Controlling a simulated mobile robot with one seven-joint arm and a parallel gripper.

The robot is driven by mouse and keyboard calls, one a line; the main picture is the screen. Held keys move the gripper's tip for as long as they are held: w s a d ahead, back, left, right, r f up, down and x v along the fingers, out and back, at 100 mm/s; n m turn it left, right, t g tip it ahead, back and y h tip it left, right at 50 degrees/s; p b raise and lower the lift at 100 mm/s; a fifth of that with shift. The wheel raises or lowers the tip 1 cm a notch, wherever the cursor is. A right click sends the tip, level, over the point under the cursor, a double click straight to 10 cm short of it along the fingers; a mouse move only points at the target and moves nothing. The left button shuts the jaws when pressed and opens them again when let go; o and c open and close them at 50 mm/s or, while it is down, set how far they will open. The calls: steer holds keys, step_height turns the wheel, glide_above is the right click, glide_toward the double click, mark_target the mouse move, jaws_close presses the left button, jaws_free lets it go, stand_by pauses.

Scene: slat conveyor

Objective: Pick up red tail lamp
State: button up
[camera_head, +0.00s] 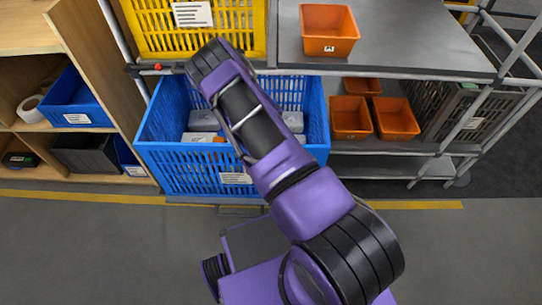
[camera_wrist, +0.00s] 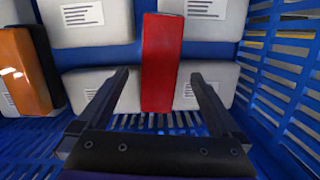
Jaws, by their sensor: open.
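The red tail lamp (camera_wrist: 161,62) is a long red block inside the blue crate, seen in the wrist view. It lies along the view, between and partly over white boxes. My gripper (camera_wrist: 161,78) is open, with one dark finger on each side of the lamp's near part and a gap on both sides. In the head view my purple arm reaches over the blue crate (camera_head: 170,172); the lamp and the gripper are hidden behind the arm there.
White labelled boxes (camera_wrist: 86,22) and an orange-and-black item (camera_wrist: 22,72) lie around the lamp. The crate's slatted wall (camera_wrist: 285,85) is close on the right. A yellow crate (camera_head: 150,25) stands above and behind. Orange bins (camera_head: 328,32) are on the metal shelving at right.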

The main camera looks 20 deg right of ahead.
steer(key=f, duration=0.4)
steer(key=shift+w+d+f+b, duration=0.15)
steer(key=shift+w+f+b, duration=0.15)
steer(key=shift+c, duration=0.3)
steer(key=c, duration=1.5)
steer(key=shift+r, duration=0.2)
